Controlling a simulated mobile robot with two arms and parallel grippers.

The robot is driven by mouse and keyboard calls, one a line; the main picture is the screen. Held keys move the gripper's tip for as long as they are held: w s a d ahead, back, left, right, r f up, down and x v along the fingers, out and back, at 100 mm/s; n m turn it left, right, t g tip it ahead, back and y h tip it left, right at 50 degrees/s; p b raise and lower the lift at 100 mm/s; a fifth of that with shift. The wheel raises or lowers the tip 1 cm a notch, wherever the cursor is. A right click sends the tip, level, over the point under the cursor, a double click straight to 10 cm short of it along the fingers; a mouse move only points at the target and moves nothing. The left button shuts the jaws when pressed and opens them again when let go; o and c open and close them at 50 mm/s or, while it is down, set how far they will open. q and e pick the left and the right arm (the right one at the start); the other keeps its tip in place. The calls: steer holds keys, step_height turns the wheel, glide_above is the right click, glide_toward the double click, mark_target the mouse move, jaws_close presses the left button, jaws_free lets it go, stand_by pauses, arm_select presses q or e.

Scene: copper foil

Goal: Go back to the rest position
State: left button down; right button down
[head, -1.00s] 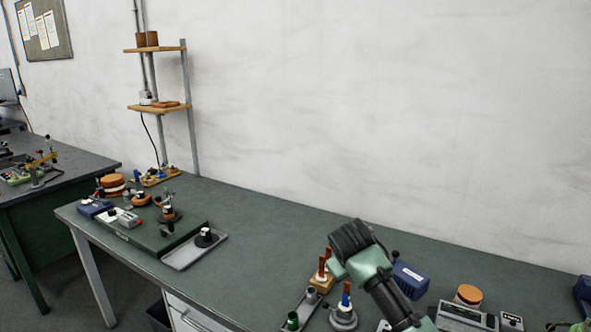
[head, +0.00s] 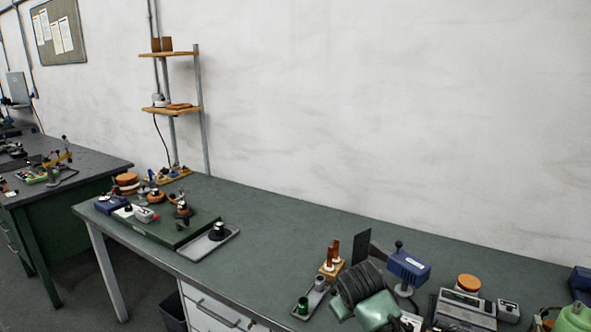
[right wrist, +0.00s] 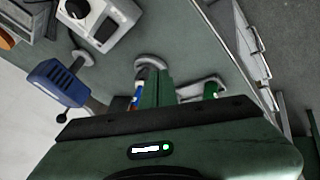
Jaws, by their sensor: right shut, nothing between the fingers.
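My right arm shows at the bottom of the head view, with a black ridged part (head: 358,284) and a pale green link; its fingers cannot be made out there. In the right wrist view my right gripper (right wrist: 158,82) has its green fingers together and empty, with bench objects beyond them. My left gripper is in neither view. Near my right arm stand a wooden block with copper-coloured pieces (head: 332,260), a narrow tray with a green cup (head: 302,306) and a blue device (head: 409,266), which also shows in the right wrist view (right wrist: 55,84).
The green bench (head: 290,235) is clear in the middle. A grey tray (head: 210,243) and a green board (head: 160,230) with small tools lie at its left end. A grey instrument (head: 466,310), an orange-topped round item (head: 468,283) and a light green rounded thing (head: 575,319) stand at right.

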steer(key=s+f+m+g+y, duration=0.1)
steer(key=s+f, duration=0.3)
steer(key=s, duration=0.3)
steer(key=s+d+f, duration=0.1)
steer(key=s+f, duration=0.3)
steer(key=s, duration=0.3)
steer(key=s+f+m+g+y, duration=0.1)
steer(key=s+f, duration=0.3)
steer(key=s, duration=0.3)
steer(key=s+d+r+m, duration=0.1)
steer(key=s+d, duration=0.2)
steer(key=s, duration=0.7)
steer(key=s+d+r+m, duration=0.1)
steer(key=s+d, duration=0.1)
steer(key=s, duration=0.9)
step_height(320, 180, down, 29)
steer(key=s+g, duration=0.2)
steer(key=s+d+f+g+b, duration=0.1)
steer(key=s+d+f, duration=0.2)
steer(key=s+f, duration=1.2)
steer(key=shift+s+n+h, duration=0.3)
steer(key=shift+n+h, duration=0.1)
steer(key=shift+d, duration=0.1)
